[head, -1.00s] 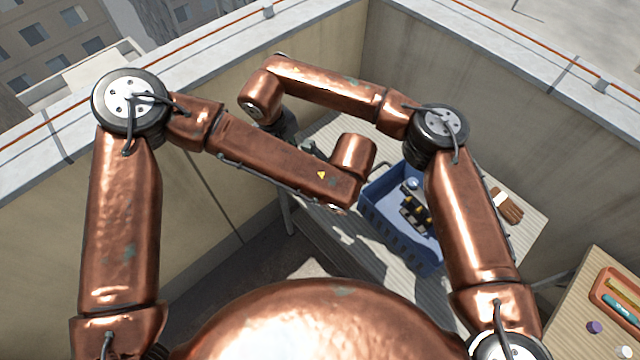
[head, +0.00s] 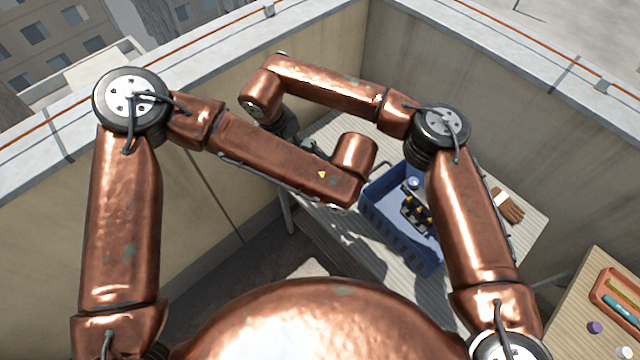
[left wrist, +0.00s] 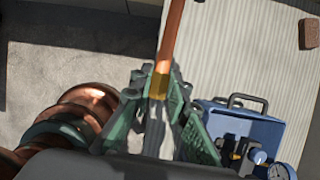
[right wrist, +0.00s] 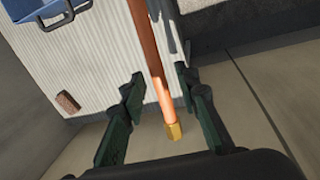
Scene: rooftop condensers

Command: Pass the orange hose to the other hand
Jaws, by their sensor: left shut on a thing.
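The orange hose (left wrist: 172,40) runs away from my left gripper (left wrist: 157,80) in the left wrist view. That gripper is shut on the hose at its brass end fitting (left wrist: 158,86). In the right wrist view, the hose (right wrist: 149,45) passes between the parted green fingers of my right gripper (right wrist: 161,80), with a gap on both sides. The hose's other brass end (right wrist: 173,131) shows there, towards the palm. My right gripper is open. In the head view my arms hide the hose and both grippers' fingers.
A blue crate (head: 395,232) with tools and gauges stands on the ridged bench (head: 335,232), below my arms. A brown glove (head: 509,207) lies right of it. An orange tray (head: 612,300) and a purple cap (head: 595,327) are on another table. Parapet walls enclose the corner.

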